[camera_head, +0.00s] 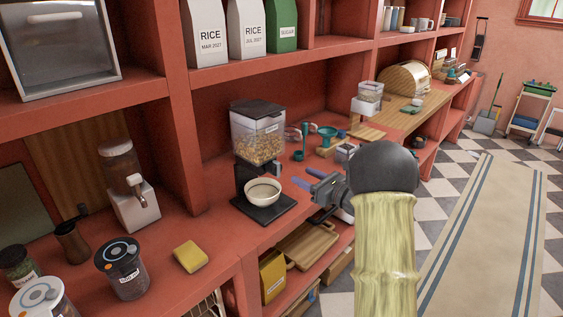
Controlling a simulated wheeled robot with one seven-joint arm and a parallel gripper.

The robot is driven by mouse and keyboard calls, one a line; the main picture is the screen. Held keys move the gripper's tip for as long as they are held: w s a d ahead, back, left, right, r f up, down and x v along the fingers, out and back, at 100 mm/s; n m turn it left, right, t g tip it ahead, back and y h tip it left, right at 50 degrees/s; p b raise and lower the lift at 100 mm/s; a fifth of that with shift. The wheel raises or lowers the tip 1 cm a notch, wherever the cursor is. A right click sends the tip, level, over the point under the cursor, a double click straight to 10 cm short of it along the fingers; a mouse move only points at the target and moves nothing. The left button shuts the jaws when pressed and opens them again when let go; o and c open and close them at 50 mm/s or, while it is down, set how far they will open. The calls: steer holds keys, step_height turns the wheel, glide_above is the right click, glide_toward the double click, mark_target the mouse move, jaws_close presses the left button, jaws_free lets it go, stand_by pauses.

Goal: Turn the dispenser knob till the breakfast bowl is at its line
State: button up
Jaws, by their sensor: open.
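The dispenser (257,137) has a clear hopper full of cereal, a black top and a black stand on a shelf counter. The cream breakfast bowl (262,192) sits upright on its dark base, below the hopper. Its inside looks pale; I cannot make out a line or how full it is. I cannot make out the knob on the dispenser. My gripper (302,184) is open and empty, just right of the bowl, with its blue-tipped fingers pointing left toward the dispenser. My arm hides part of the counter to the right.
A yellow sponge (190,256) and a lidded dark jar (121,268) lie left of the dispenser. A second, white-based dispenser (133,190) stands further left. Teal scoops (327,132) and small items are behind my gripper. Rice bags (205,33) stand on the shelf above.

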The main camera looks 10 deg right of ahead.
mark_target(280, 164)
steer(key=p+x, duration=0.3)
steer(key=x, duration=0.7)
steer(key=shift+w, duration=0.1)
